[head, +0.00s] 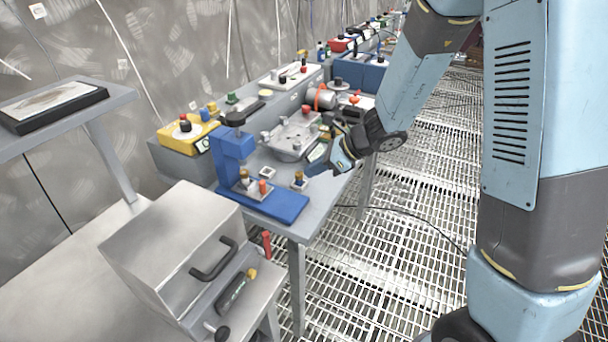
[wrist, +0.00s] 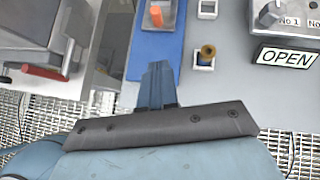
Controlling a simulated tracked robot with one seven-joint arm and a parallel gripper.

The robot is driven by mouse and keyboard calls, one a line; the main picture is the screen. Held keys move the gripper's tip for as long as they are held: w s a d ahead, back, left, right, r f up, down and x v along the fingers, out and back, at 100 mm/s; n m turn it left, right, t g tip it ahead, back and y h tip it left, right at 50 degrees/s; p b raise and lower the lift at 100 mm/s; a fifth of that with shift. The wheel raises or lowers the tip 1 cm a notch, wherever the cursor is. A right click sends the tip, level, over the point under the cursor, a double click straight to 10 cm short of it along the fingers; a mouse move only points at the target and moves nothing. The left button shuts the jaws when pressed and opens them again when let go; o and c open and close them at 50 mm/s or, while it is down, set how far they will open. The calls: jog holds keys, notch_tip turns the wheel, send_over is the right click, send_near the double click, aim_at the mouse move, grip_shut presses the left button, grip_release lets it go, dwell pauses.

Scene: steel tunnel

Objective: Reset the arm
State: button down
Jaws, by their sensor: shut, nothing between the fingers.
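My arm comes down from the upper right in the head view, with my gripper (head: 316,169) at its end over the near edge of the grey workbench (head: 290,226). In the wrist view my gripper (wrist: 157,72) points at the bench, its blue fingers together and nothing between them. It is close to a blue press-like stand (head: 232,150), whose blue base plate also shows in the wrist view (wrist: 150,45). I cannot tell from these views how high the fingers are above the bench.
A small brass-topped part in a white holder (wrist: 205,56) is right of the fingers. An OPEN sign (wrist: 287,56) stands farther right. A steel box with a black handle (head: 180,250) is at front left. A yellow box with a button (head: 188,135) is behind. Grated floor (head: 400,240) lies clear alongside.

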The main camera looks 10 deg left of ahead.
jog(key=s+d+r+n+h, duration=0.1)
jog(key=s+d+r+n, duration=0.35)
jog(key=r, duration=0.25)
jog(key=s+d+r+n+h, duration=0.1)
jog(key=s+d+r+n, duration=0.3)
jog(key=d+r+n, duration=0.25)
jog(key=s+d+r+n+t+h, duration=0.2)
jog(key=s+d+r+n+h, duration=0.1)
jog(key=d, duration=0.5)
jog(key=s+d+r+n+t+h, duration=0.2)
jog(key=s+d+r+n+h, duration=0.2)
jog(key=s+d, duration=0.4)
notch_tip(320, 180, up, 3)
jog(key=shift+s+d+f+n+h, duration=0.15)
jog(key=shift+n+h, duration=0.15)
jog(key=shift+n, duration=0.4)
